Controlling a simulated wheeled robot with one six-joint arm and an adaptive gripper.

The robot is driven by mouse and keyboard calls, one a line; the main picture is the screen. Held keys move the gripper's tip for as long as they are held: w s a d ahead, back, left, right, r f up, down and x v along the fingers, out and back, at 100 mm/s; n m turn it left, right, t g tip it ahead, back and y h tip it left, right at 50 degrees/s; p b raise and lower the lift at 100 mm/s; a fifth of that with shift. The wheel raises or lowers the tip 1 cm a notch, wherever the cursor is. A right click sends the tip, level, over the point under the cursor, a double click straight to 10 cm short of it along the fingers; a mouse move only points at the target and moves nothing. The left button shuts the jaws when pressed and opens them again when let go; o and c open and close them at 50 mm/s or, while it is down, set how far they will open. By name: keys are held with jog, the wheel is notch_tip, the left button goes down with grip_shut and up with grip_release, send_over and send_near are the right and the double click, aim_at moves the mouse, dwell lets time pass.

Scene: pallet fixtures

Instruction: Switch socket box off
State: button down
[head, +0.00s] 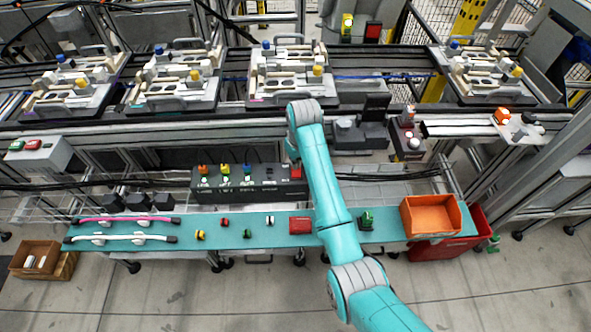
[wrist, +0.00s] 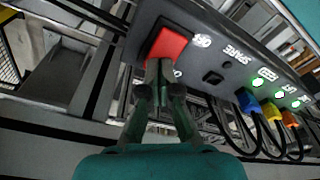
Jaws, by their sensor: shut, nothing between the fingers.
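The socket box (head: 240,190) is a long dark box behind the teal shelf, with orange, yellow and blue plugs in its top. Its red switch (wrist: 170,45) is at the box's end in the wrist view, and a bit of red shows beside my arm in the head view. My gripper (wrist: 159,72) is shut and empty, with its fingertips at the lower edge of the red switch. I cannot tell whether they touch it. Green lights (wrist: 257,83) glow beside the plugs. In the head view my arm largely hides the gripper.
The teal shelf (head: 262,240) holds small coloured parts, a red block (head: 300,225) and pink and white bars. An orange bin (head: 430,215) stands at its right end. A conveyor with fixture pallets (head: 290,75) runs behind. Plug cables (wrist: 235,125) hang beside the box.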

jog(key=shift+f, duration=0.35)
jog(key=shift+r, duration=3.55)
